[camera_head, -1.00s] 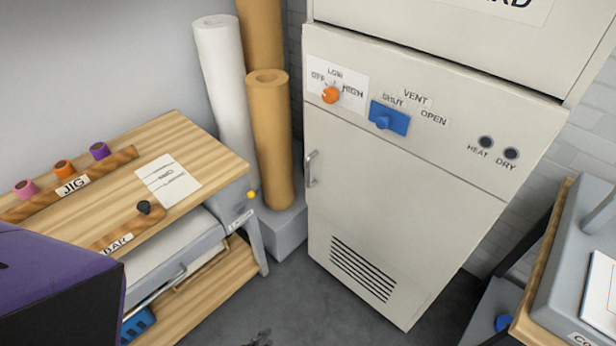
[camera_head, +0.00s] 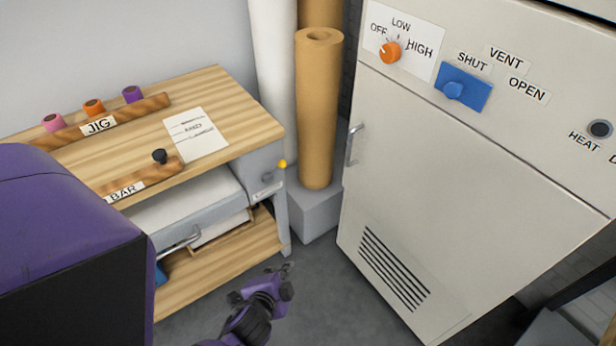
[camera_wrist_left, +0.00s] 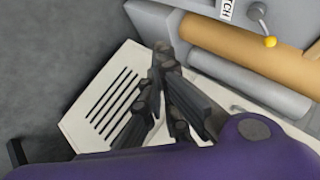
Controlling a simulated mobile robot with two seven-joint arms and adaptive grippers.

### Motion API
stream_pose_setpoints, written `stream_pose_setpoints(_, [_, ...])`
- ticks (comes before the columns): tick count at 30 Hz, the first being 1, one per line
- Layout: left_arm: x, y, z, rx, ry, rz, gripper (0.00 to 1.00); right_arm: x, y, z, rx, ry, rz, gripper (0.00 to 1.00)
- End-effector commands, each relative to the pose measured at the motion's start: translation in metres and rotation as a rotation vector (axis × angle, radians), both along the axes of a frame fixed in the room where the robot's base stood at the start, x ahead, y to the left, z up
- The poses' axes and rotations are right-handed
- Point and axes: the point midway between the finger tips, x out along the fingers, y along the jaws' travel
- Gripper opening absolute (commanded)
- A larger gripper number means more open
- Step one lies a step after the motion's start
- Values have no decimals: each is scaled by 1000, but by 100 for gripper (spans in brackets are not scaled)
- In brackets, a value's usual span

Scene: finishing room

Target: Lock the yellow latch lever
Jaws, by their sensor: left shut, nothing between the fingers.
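The yellow latch lever shows as a yellow knob (camera_head: 282,163) at the right front corner of the wooden bench, beside a grey bracket with a small label. In the left wrist view its yellow knob (camera_wrist_left: 269,42) and thin grey arm are at the upper right, next to a partly cut-off label. My left gripper (camera_head: 288,268) is low over the floor, in front of the bench's right leg, below and apart from the lever. In the left wrist view its fingers (camera_wrist_left: 160,50) are shut and empty, left of the knob. My right gripper is not in view.
The bench (camera_head: 245,122) has a grey drawer unit (camera_head: 190,215) beneath its top. Brown (camera_head: 318,110) and white rolls (camera_head: 272,60) stand on a grey block (camera_head: 315,213) behind the lever. A large cream cabinet (camera_head: 440,170) stands right. Floor between is free.

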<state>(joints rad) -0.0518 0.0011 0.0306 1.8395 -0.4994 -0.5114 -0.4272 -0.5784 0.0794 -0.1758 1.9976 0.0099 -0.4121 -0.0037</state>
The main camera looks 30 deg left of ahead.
Motion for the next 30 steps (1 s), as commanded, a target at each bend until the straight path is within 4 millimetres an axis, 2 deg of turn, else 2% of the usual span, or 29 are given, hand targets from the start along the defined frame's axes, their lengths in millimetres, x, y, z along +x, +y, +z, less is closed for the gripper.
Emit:
stream_pose_setpoints(1, [34,7,-18,107,-3,-33,0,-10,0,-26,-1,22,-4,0])
stream_pose_setpoints(6, [136,32,-3,482,-1,-100,0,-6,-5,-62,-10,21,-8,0])
stream_pose_setpoints(9, [181,41,15,655,18,-107,0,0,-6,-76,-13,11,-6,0])
stream_pose_setpoints(12, [212,46,32,781,43,-105,0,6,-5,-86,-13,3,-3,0])
stream_pose_setpoints(15, [231,49,45,860,62,-99,0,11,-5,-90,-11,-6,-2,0])
stream_pose_setpoints(18, [239,51,53,900,75,-95,0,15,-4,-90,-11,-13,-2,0])
stream_pose_setpoints(30, [242,52,57,910,76,-95,0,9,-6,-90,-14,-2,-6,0])
